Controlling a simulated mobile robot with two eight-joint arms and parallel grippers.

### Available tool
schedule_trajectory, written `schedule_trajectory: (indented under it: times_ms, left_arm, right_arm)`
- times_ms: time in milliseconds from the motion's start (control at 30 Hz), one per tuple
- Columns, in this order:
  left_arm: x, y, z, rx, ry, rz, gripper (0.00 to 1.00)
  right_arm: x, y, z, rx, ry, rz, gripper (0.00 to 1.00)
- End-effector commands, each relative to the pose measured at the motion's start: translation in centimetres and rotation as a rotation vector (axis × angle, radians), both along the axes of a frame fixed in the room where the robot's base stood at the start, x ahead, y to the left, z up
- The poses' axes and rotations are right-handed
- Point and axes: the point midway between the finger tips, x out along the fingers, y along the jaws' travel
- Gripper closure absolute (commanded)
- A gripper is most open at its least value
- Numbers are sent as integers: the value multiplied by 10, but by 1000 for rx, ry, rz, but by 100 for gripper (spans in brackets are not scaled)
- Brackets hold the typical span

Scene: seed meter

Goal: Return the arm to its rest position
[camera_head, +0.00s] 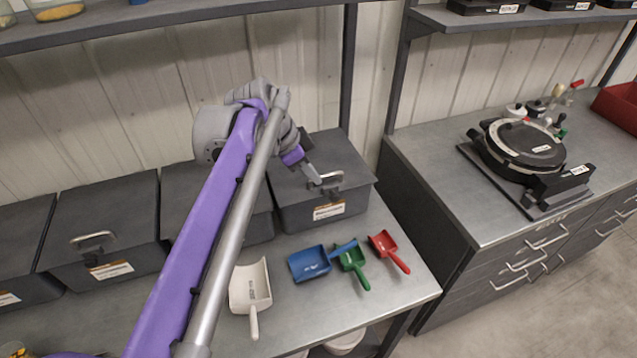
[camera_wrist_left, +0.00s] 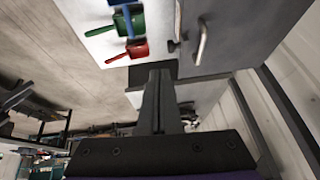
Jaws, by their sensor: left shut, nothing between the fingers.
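My left arm (camera_head: 206,230), purple and grey, reaches in from the lower left up over the bench. Its gripper (camera_head: 310,174) is by the lid handle of the rightmost dark grey bin (camera_head: 322,209). In the left wrist view the gripper (camera_wrist_left: 160,74) is shut and empty. The bin's handle (camera_wrist_left: 202,42) shows in front of its fingers, to the right. Whether the fingers touch the bin cannot be told. My right gripper is in neither view.
White (camera_head: 249,287), blue (camera_head: 309,263), green (camera_head: 352,262) and red (camera_head: 383,245) scoops lie on the metal bench. More lidded bins stand left, below a shelf (camera_head: 150,30). A round black device (camera_head: 520,147) stands on the right cabinet, past a gap.

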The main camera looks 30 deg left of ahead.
Motion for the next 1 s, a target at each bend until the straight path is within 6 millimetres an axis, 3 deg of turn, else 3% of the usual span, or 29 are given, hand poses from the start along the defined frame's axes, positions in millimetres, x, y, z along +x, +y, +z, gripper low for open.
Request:
schedule_trajectory:
  times_ms: [200, 467, 567, 800, 1000]
  left_arm:
    - [-9, 3, 17, 0, 0, 0, 100]
    - [-15, -4, 11, 0, 9, 23, 100]
    - [-32, -24, -10, 2, 33, 104, 100]
    - [-104, -80, -99, -14, 45, 443, 100]
    - [-146, -98, -153, -66, -3, 641, 100]
  right_arm:
    - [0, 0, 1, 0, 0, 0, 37]
    - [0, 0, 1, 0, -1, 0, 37]
    - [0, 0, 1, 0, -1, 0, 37]
    - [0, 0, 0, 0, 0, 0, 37]
    - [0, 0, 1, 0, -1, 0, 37]
